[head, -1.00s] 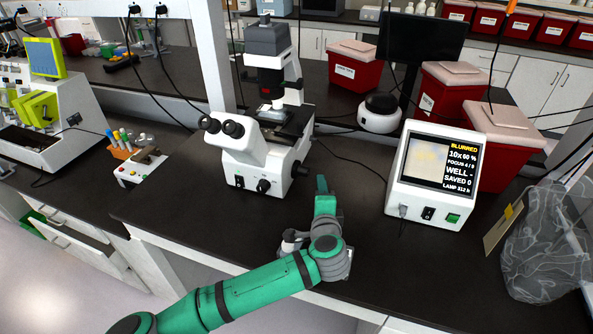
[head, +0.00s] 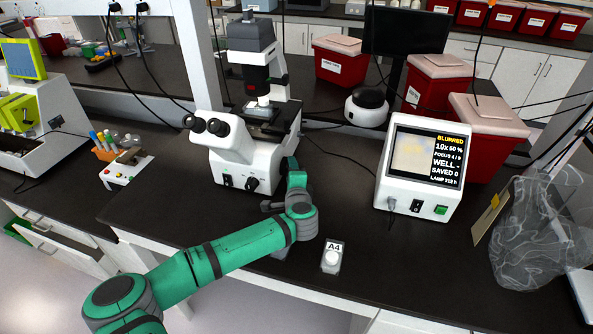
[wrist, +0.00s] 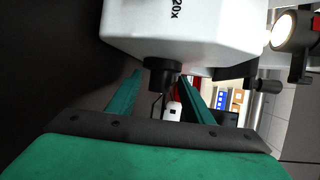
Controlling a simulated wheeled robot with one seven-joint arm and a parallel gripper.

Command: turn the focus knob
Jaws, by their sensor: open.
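The white microscope (head: 235,165) stands on the dark bench, with a black front knob (head: 252,185) low on its body. In the wrist view its white body, marked 20x, fills the top, and a dark round knob (wrist: 163,75) sticks out below it. My gripper (wrist: 160,76) is open, with one green finger on each side of that knob; contact cannot be told. In the head view my gripper (head: 291,165) is at the microscope's right side and hides part of it. The monitor (head: 420,165) reads BLURRED, 10x, 60 %, FOCUS 4/9.
A small holder marked A4 (head: 332,256) with a white cap stands on the bench, right of my arm. A clear bag (head: 540,235) is at the far right. Red bins (head: 490,135) stand behind the monitor. The bench between microscope and monitor is mostly clear.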

